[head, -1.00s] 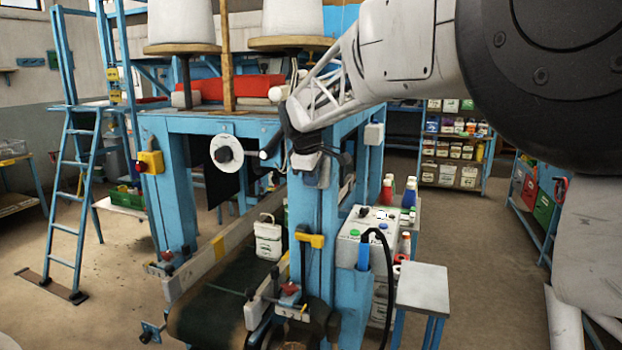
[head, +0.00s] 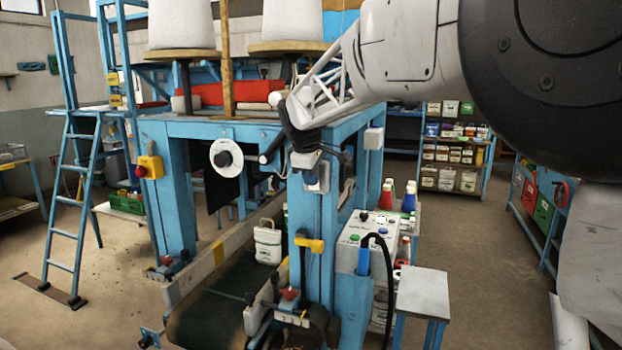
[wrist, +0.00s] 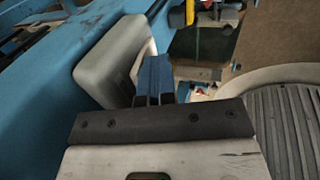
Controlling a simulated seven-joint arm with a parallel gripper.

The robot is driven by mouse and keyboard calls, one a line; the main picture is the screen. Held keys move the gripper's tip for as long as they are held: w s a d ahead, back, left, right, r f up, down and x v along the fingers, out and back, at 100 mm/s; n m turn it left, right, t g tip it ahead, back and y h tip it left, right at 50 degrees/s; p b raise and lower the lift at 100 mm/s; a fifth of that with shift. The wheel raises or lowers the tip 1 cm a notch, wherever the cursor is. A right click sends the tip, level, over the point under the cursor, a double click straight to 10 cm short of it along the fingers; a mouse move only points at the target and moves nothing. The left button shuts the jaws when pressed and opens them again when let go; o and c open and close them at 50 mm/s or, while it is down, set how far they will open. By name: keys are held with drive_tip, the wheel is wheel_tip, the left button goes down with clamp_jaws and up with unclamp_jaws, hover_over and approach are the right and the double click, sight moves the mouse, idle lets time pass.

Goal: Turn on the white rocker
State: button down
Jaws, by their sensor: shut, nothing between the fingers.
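The white rocker switch (head: 320,180) is a small pale plate on the front blue post of the machine, partly hidden behind my gripper (head: 307,160). In the wrist view its rounded white housing (wrist: 108,62) stands out from the blue post. My gripper's dark blue fingers (wrist: 155,72) are shut together and empty, at the right side of the housing. They overlap its edge in the picture; I cannot tell whether they touch. The rocker's own tilt is hidden.
A yellow-handled part (head: 310,244) sits lower on the same post. A white control box (head: 365,235) with coloured buttons stands to the right. A white jug (head: 268,244) is by the conveyor. Another pale box (head: 374,138) is on the rear post.

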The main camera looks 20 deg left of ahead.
drive_tip(key=s+r, duration=0.8)
drive_tip(key=s, duration=0.1)
drive_tip(key=shift+s, duration=0.2)
idle(0.5)
